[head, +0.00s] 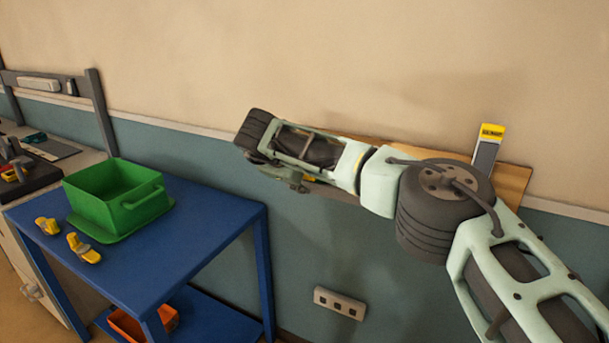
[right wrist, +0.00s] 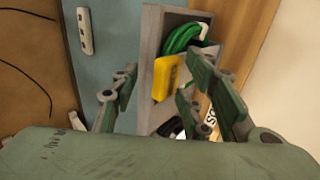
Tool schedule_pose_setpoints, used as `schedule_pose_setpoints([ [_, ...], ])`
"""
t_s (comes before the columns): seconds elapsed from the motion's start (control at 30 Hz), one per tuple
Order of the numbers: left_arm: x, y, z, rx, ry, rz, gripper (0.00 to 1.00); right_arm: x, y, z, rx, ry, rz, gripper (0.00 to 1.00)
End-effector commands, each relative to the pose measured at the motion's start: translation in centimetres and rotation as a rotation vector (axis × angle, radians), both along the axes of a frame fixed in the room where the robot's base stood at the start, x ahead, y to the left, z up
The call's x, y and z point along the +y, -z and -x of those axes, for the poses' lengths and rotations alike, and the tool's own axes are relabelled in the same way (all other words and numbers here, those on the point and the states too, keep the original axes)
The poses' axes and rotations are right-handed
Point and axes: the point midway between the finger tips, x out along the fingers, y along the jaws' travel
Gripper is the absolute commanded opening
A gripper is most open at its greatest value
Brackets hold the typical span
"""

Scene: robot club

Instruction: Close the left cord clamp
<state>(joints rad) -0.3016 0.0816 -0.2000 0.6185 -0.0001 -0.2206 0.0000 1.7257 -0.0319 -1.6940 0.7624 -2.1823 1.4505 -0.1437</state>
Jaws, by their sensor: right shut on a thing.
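The left cord clamp is a grey channel-shaped holder (right wrist: 152,112) with a yellow part (right wrist: 166,80) and looped green cord (right wrist: 184,38) in the right wrist view. My right gripper (right wrist: 163,98) has its fingers on either side of this clamp and is shut on it. In the head view my right arm hides most of the clamp; only a small yellow bit (head: 309,178) shows by my right gripper (head: 297,184). A second clamp (head: 487,149), grey with a yellow top, stands upright on the wooden board farther right. My left gripper is not in view.
The wooden board (head: 513,183) is on the wall behind my arm. A wall socket (head: 340,303) sits below. At the left, a blue table (head: 158,246) bears a green crate (head: 118,192) and two small yellow items (head: 84,248). An orange bin (head: 128,326) is underneath.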

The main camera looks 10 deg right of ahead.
Motion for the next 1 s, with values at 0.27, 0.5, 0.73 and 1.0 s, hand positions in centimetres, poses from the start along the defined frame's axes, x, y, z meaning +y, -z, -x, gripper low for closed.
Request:
schedule_pose_setpoints([
  [0.27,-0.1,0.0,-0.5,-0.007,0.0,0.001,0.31,0.2,0.9,0.3,0.016,-0.001,-0.005,0.31],
  [0.5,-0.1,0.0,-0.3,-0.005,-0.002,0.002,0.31,0.5,0.5,0.5,0.015,-0.005,-0.004,0.31],
  [0.73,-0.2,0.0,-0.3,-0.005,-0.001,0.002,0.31,2.3,-2.4,2.9,0.01,-0.011,-0.003,0.31],
  [1.0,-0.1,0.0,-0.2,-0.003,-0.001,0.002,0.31,4.4,-6.5,6.3,0.003,-0.007,0.0,0.31],
])
